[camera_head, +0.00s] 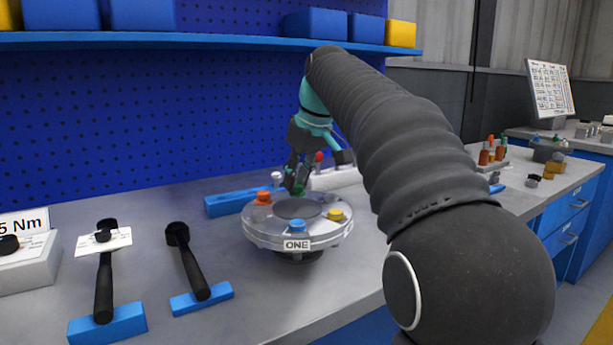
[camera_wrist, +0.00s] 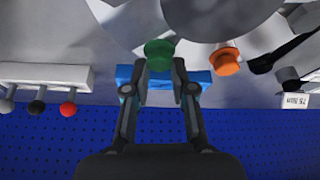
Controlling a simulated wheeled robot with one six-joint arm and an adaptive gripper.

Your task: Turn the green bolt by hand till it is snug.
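The flanged shell is a round, clear-grey disc (camera_head: 262,232) on the bench, with a label reading ONE on its front. The green bolt (camera_head: 298,190) is at its back edge, partly hidden by my gripper (camera_head: 296,172), which reaches down over it. In the wrist view the green bolt (camera_wrist: 159,52) lies between the two fingertips of my gripper (camera_wrist: 160,62). The fingers flank it closely; I cannot tell whether they press on it. The orange bolt (camera_head: 263,197), yellow bolt (camera_head: 335,214) and blue bolt (camera_head: 297,226) stand around the rim.
Two black-handled tools on blue rests (camera_head: 203,299) (camera_head: 108,325) lie left of the shell. A white block with a Nm sign (camera_head: 25,265) is at far left. A blue bar (camera_head: 228,203) and a white holder with coloured knobs (camera_head: 335,178) stand behind the shell. A blue shelf (camera_head: 200,40) hangs above.

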